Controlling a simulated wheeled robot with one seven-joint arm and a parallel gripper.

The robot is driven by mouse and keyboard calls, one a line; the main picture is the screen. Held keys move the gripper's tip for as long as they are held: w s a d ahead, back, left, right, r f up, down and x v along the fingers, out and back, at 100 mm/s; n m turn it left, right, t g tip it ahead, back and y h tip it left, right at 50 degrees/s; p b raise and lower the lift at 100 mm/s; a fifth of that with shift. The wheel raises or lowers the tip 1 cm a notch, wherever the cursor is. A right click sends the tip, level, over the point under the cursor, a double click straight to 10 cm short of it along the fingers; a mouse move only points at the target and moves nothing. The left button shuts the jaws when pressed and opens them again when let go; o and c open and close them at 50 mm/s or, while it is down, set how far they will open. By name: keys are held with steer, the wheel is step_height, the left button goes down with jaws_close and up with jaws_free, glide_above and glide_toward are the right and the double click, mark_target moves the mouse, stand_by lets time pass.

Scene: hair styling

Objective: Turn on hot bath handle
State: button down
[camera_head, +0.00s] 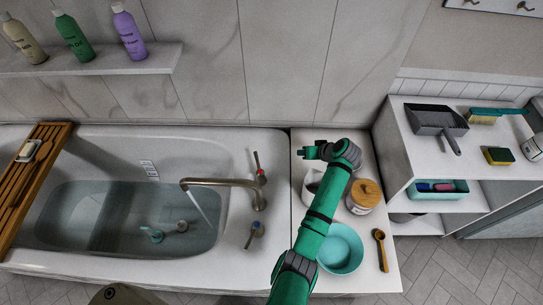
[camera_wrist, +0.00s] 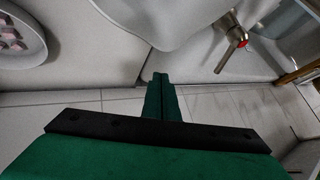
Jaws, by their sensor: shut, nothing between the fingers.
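The hot bath handle, a metal lever with a red mark (camera_head: 259,166), stands on the right rim of the bath (camera_head: 275,215), behind the spout (camera_head: 222,184). It also shows in the wrist view (camera_wrist: 232,47), at upper right. A matching handle with a blue mark (camera_head: 254,231) is on the near side of the spout. A pale stream falls from the spout into the bath water. My gripper (camera_head: 303,152) is shut and empty, to the right of the hot handle and apart from it. In the wrist view its fingertips (camera_wrist: 160,78) point up, left of and below the handle.
Under and beside my arm, a white side surface (camera_head: 356,278) holds a white container, a wooden-lidded jar (camera_head: 364,194), a turquoise bowl (camera_head: 340,249) and a wooden spoon (camera_head: 381,250). A wooden bath tray (camera_head: 33,180) crosses the bath's left end. The wall (camera_head: 285,60) is close behind.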

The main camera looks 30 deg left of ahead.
mark_target(258, 164)
steer(key=s+a+r+n+g, duration=0.2)
steer(key=s+a+n+g, duration=0.1)
steer(key=a+g, duration=0.15)
steer(key=shift+t+y, duration=0.3)
steer(key=shift+t, duration=0.05)
steer(key=x, duration=0.9)
steer(key=shift+w+a+r, duration=0.1)
steer(key=shift+w+a, duration=0.05)
steer(key=shift+a, duration=0.2)
steer(key=shift+s+a, duration=0.75)
steer(key=shift+a, duration=0.25)
steer(key=shift+s+a+r, duration=0.2)
steer(key=shift+s+a, duration=0.35)
steer(key=shift+a, duration=0.1)
steer(key=shift+w, duration=0.1)
